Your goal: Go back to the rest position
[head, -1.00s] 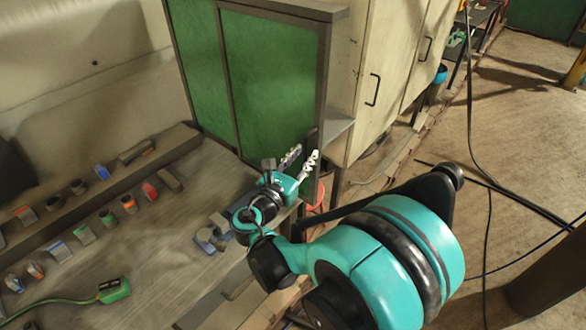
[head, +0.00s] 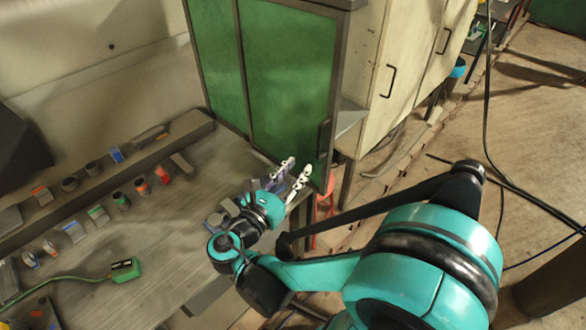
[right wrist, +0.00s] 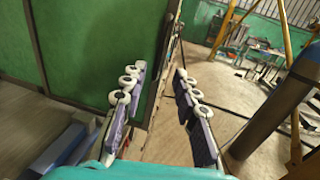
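My right gripper (head: 289,178) is above the right end of the workbench (head: 190,255), close in front of the green cabinet (head: 290,80). In the right wrist view the same gripper (right wrist: 158,100) has its two white-and-purple fingers spread apart with nothing between them. Its fingers point past the cabinet's edge toward the open floor. My teal and black right arm fills the lower right of the head view. My left gripper does not show.
Several small parts stand in rows at the left of the bench. A green device (head: 125,270) with a cable lies on the bench. A blue-grey part (right wrist: 62,147) lies near the gripper. Pale cabinets (head: 400,60) stand behind. The floor at right has cables.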

